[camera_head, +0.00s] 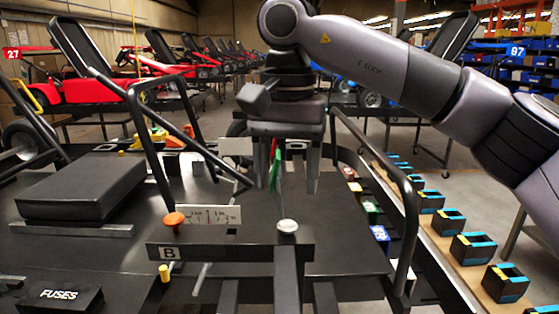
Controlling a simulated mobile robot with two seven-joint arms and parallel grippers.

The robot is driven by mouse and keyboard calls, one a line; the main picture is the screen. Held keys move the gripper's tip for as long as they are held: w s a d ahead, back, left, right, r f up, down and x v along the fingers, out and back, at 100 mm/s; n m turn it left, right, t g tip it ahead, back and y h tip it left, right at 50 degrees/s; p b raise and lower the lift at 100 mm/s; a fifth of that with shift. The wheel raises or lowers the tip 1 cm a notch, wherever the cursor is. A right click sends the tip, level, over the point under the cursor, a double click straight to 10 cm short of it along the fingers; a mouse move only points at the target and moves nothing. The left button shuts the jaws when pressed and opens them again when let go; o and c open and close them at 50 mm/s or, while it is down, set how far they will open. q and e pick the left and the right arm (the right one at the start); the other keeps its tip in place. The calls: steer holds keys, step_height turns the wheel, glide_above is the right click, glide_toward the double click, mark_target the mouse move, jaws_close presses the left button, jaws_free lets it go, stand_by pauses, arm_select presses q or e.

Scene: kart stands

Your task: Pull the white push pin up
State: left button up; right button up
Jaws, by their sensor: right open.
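The white push pin (287,226) stands on the right part of a black bar (240,252) marked B, its round cap on top. An orange-red push pin (174,219) stands on the same bar at its left end. My right gripper (290,188) hangs above and behind the white pin with its fingers pointing down. Its fingers are apart, and no contact with the pin shows. A green part (275,168) shows between or behind the fingers; I cannot tell which. My left gripper is not in view.
Black tube frames rise left and right (408,225) of the bar. A white scale plate (212,215) stands behind it. A black FUSES box (60,296) lies front left. Several black-blue-yellow holders (505,282) line a board at right. Red and blue karts fill the background.

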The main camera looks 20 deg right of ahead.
mark_target(288, 224)
steer(key=shift+s+f, duration=0.2)
steer(key=shift+f, duration=3.25)
steer(key=c, duration=1.1)
steer(key=shift+r+p, duration=0.55)
steer(key=o, duration=1.1)
step_height(288, 224, up, 7)
steer(key=shift+f, duration=0.1)
